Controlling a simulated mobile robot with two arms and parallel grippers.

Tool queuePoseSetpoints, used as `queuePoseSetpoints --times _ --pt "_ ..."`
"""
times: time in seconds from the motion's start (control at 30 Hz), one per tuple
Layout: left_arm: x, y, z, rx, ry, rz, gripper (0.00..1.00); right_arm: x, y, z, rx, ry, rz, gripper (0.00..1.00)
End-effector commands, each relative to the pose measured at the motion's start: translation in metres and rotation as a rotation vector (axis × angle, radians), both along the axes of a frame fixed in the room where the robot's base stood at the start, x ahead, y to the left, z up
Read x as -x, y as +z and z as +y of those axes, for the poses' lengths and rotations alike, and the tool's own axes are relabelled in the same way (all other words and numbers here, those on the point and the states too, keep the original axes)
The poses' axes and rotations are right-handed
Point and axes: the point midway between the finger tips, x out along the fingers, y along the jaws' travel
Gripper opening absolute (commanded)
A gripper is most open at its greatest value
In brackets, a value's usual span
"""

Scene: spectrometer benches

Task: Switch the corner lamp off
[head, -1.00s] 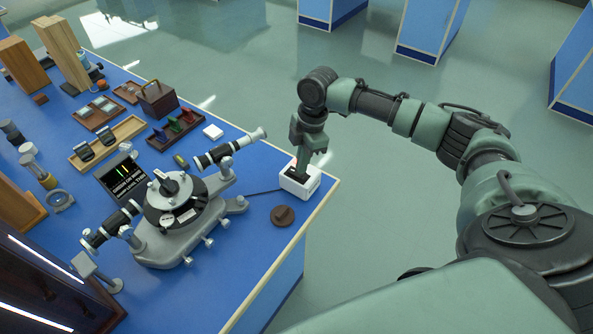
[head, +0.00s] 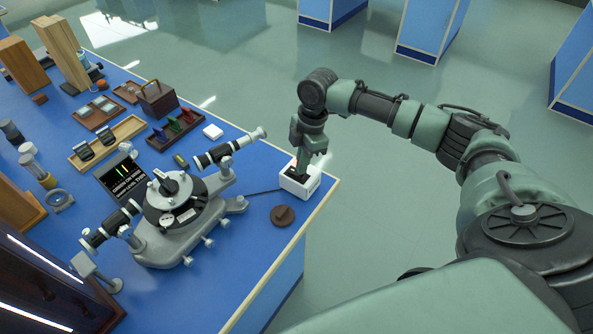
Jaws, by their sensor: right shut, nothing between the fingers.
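A small white switch box (head: 301,187) with a dark top sits at the right corner of the blue bench, and a dark cable runs from it to the left. My right gripper (head: 300,170) points down at the top of this box, shut and empty. Its fingertips are at or just above the dark top; I cannot tell whether they touch. The gripper hides part of the switch. No lamp head shows clearly at this corner. My left gripper is not in view.
A grey spectrometer (head: 180,215) with telescope tubes stands left of the box. A brown round knob-like disc (head: 283,216) lies near the bench's front edge. A white block (head: 213,132) and wooden trays (head: 107,142) lie farther back. Open floor is to the right.

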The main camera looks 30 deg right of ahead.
Motion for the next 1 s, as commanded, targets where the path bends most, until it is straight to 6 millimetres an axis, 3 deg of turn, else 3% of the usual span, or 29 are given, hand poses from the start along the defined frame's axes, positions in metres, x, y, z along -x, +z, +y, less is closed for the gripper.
queuePoseSetpoints --times 0.8,1.0 --pt "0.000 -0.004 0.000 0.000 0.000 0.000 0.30 0.000 -0.013 0.000 0.000 0.000 0.001 0.00" --pt "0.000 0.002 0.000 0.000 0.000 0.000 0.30 0.000 -0.007 0.000 0.000 0.000 0.000 0.00"
